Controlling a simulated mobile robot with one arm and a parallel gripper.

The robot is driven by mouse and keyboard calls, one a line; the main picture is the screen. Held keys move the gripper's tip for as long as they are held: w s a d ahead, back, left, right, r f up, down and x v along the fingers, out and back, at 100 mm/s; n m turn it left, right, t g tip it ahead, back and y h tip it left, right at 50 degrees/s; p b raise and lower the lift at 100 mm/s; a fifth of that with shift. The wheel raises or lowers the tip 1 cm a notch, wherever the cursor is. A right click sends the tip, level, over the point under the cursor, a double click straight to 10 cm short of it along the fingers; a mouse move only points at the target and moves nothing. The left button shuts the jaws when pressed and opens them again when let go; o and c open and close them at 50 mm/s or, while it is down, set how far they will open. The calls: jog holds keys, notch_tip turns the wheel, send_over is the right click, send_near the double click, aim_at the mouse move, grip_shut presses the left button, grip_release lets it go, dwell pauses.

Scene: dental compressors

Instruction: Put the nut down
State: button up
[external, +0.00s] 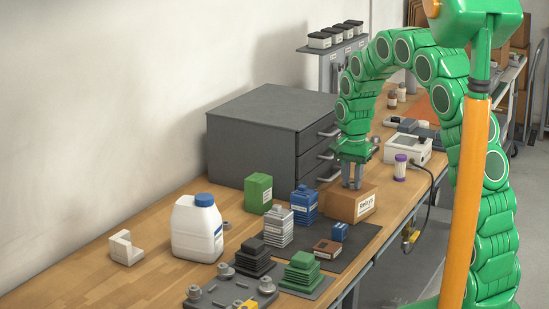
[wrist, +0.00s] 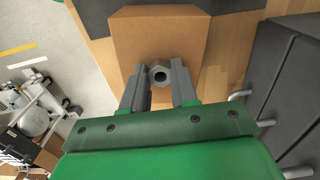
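The grey hex nut (wrist: 160,74) is between my fingertips in the wrist view, with both fingers touching its sides. My gripper (wrist: 160,78) points down over the brown cardboard box (wrist: 185,28). In the external view my gripper (external: 352,186) is at the top of the same box (external: 345,207), which has a "Relays" label. I cannot make out the nut there, and I cannot tell whether it rests on the box or hangs just above it.
A grey drawer cabinet (external: 255,135) stands behind, its handles near my gripper. A white device (external: 407,150) and purple-capped bottle (external: 400,168) stand to the right.

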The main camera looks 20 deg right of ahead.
aim_at(352, 183)
jog(key=o, duration=0.5)
jog(key=shift+c, duration=0.2)
jog(key=shift+r, duration=0.1)
notch_tip(352, 183, up, 11)
jog(key=s+d+r+n, duration=0.2)
jog(key=s+d, duration=0.2)
jog(key=s, duration=0.5)
jog(key=s+d+r+n, duration=0.2)
jog(key=s+d, duration=0.1)
jog(key=s, duration=0.7)
jog(key=s+d+f+n+g, duration=0.1)
jog(key=s+n, duration=0.1)
jog(key=s, duration=0.9)
jog(key=s+d+f+n, duration=0.2)
jog(key=s+n, duration=0.1)
jog(key=s, duration=0.8)
jog(key=shift+d+g, duration=0.3)
jog(key=shift+g, duration=0.1)
